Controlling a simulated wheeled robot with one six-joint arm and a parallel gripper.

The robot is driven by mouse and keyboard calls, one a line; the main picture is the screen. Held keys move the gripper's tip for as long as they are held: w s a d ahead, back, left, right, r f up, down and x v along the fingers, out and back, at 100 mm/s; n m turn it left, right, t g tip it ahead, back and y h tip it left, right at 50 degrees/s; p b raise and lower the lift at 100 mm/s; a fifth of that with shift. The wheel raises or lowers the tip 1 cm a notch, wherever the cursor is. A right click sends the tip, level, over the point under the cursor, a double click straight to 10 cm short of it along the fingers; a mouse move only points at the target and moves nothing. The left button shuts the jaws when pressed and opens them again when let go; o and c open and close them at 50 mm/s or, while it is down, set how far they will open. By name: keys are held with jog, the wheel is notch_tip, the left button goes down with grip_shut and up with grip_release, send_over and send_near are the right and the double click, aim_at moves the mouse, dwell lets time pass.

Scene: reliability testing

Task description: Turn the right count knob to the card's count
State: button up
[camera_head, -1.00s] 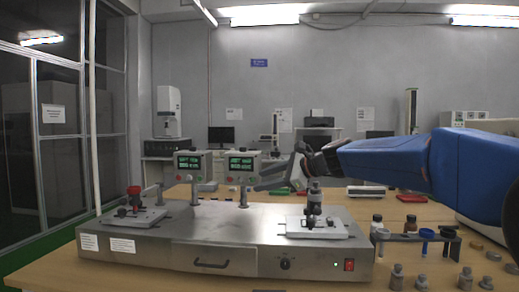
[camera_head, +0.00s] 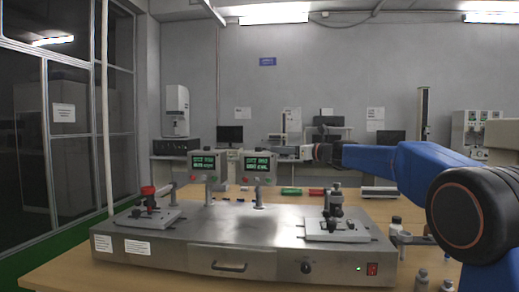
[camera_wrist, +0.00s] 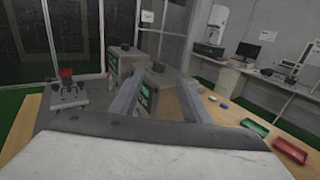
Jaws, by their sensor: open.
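Two grey counter boxes with green-lit displays stand on posts behind the steel bench unit, the left one (camera_head: 203,165) and the right one (camera_head: 258,166). Small red and green controls sit under each screen; I cannot tell which is the count knob. The display text is too small to read. My gripper (camera_head: 290,152) is beside the right box's upper right, partly hard to make out. In the wrist view my gripper (camera_wrist: 158,78) is open and empty, with the right box (camera_wrist: 152,92) showing between its fingers. White labels (camera_head: 137,247) are on the unit's front; a count card cannot be identified.
The steel unit (camera_head: 240,232) carries a left fixture with a red top (camera_head: 148,192) and a right fixture (camera_head: 335,205). Its front has a dark knob (camera_head: 306,268) and a red switch (camera_head: 372,269). Bottles stand at right; green and red trays lie behind.

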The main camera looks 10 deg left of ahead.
aim_at(261, 148)
jog(key=x, duration=1.2)
jog(key=shift+w+a, duration=0.15)
jog(key=shift+a, duration=0.2)
jog(key=c, duration=1)
